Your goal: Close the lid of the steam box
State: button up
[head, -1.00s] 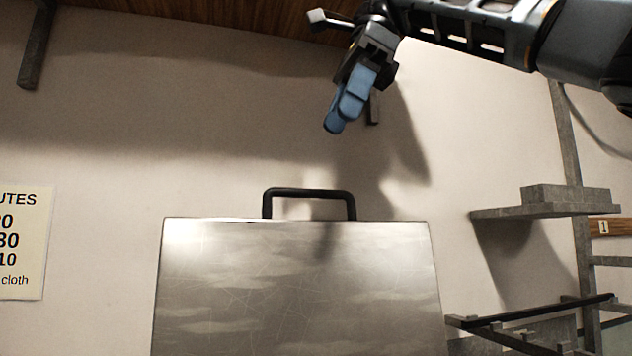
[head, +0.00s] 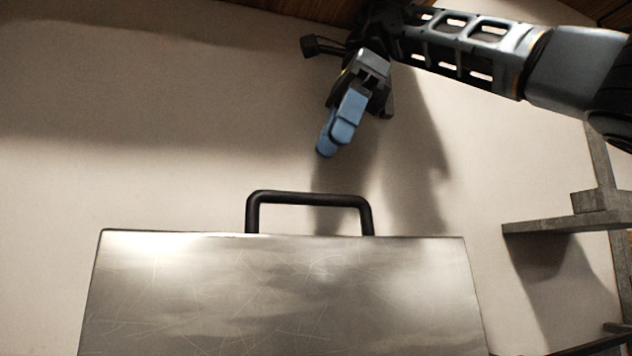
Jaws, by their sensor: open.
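The steam box lid (head: 285,290) is a scratched, shiny metal panel standing raised in the lower middle of the head view. Its black bar handle (head: 310,198) sticks up from the top edge. My gripper (head: 328,145) has blue fingers pointing down and slightly left. It is above the handle in the picture, apart from it and empty. The fingers overlap from this angle, so the gap between them is hard to see. The box body below the lid is out of view.
A pale wall (head: 150,130) fills the background. A grey shelf (head: 565,224) on an upright post stands at the right. A wooden ceiling edge shows at the top. The space around the handle is clear.

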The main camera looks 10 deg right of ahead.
jog(key=x, duration=0.7)
jog(key=shift+f, duration=0.15)
grip_shut()
dwell(0.5)
